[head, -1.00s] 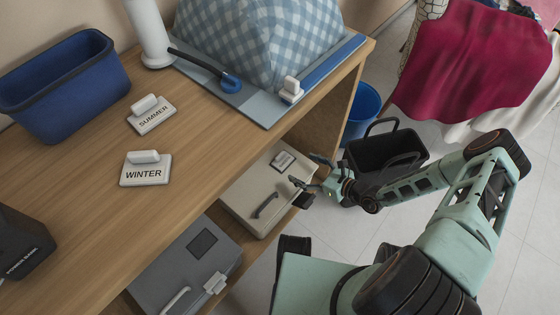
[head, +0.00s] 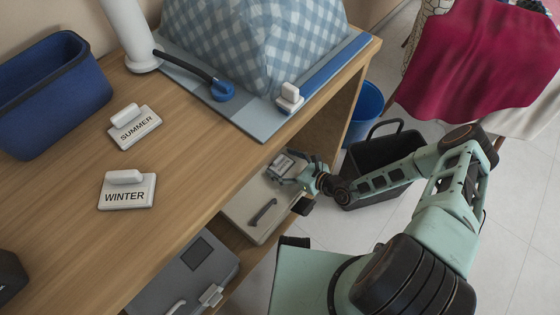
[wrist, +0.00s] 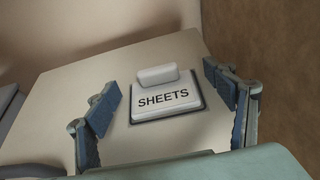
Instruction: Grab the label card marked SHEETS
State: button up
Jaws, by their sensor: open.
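The label card marked SHEETS (wrist: 166,101) lies in a dark-edged recess on a pale box lid (wrist: 75,75). It is white with a raised grip block along its far edge. In the head view the card (head: 284,166) is small and partly hidden by my gripper. My gripper (head: 290,172) is open, reaching in over the cream box on the shelf under the tabletop. In the wrist view its blue-padded fingers (wrist: 170,110) stand on either side of the card, apart from it.
Cards marked SUMMER (head: 135,127) and WINTER (head: 127,191) lie on the wooden tabletop (head: 190,175) above. A grey box (head: 180,275) sits on the shelf to the left. A black basket (head: 385,160) and a blue bucket (head: 363,105) stand on the floor.

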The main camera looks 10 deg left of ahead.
jog(key=c, duration=0.9)
jog(key=shift+r, duration=0.15)
jog(key=shift+c, duration=0.2)
